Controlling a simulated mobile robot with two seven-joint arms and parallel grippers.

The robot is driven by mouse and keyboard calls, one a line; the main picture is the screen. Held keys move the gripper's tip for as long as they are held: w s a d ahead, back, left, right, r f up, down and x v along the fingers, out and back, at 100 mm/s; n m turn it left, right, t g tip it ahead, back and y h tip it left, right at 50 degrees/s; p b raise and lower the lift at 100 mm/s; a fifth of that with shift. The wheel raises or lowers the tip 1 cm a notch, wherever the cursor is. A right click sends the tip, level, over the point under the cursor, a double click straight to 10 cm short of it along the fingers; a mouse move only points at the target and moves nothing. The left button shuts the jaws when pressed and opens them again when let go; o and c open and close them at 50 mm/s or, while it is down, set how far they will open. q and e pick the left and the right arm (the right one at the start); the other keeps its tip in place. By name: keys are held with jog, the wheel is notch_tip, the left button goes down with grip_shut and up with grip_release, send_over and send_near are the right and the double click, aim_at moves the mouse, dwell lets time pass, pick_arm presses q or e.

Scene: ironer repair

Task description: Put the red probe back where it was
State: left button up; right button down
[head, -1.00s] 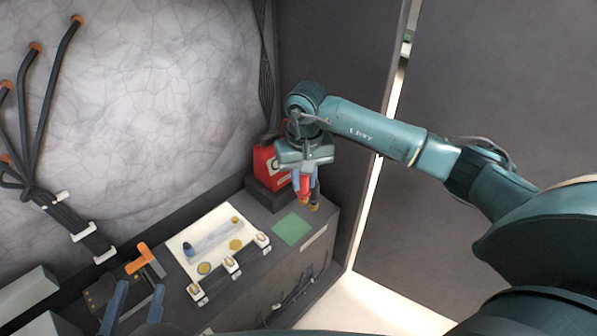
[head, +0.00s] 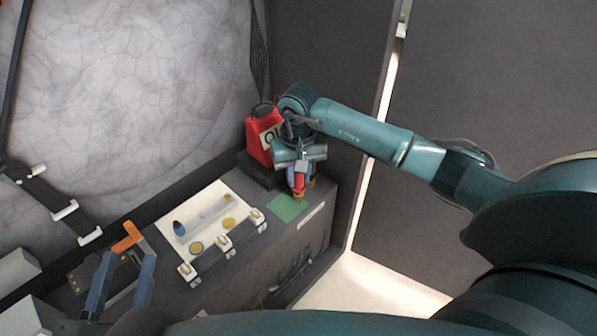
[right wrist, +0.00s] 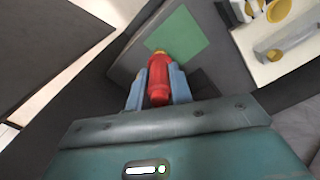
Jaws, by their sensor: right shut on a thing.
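The red probe (head: 299,184) is held upright between the blue fingers of my right gripper (head: 299,190). In the right wrist view the probe (right wrist: 159,80) sits between both fingers, with a yellowish tip pointing at the green square (right wrist: 180,45). In the head view the probe's lower end is by the upper right edge of the green square (head: 284,209) on the bench top. I cannot tell whether the tip touches the surface. My left gripper (head: 122,262) is at the lower left, its blue fingers apart, near an orange-handled tool (head: 128,238).
A red container (head: 262,135) stands on a dark block behind my right gripper. A white tray (head: 170,219) with yellow discs and a clear tube lies left of the green square, with clips along its front edge. A dark wall stands close on the right.

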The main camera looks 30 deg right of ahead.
jog(key=shift+f, duration=0.25)
dwell(0.4)
jog(key=shift+f+b, duration=0.25)
jog(key=shift+b, duration=0.15)
jog(key=shift+f, duration=0.1)
jog(key=c, duration=1.2)
grip_release()
jog(key=shift+o, duration=0.2)
